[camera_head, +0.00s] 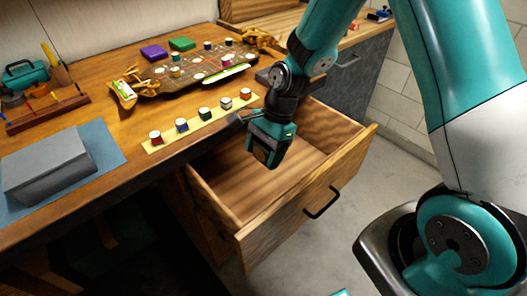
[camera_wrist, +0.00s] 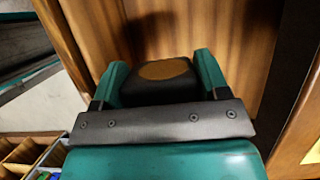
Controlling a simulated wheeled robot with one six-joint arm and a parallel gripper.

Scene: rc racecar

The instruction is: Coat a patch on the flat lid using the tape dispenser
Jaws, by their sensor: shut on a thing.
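My gripper (camera_head: 267,152) hangs over the open wooden drawer, pointing down. In the wrist view its two teal fingers (camera_wrist: 160,68) are shut on a dark block with a round orange-brown face, which I take to be the tape dispenser (camera_wrist: 165,70). In the head view the dispenser is mostly hidden by the fingers. A grey box with a flat top (camera_head: 48,160) sits on a blue mat (camera_head: 105,150) at the left of the bench, well apart from my gripper. Its top may be the flat lid; I cannot tell for certain.
The open drawer (camera_head: 300,205) juts out from the bench and looks empty. A yellow strip with several small capped jars (camera_head: 205,114) lies near the bench edge. Behind it is a dark racecar chassis (camera_head: 195,72).

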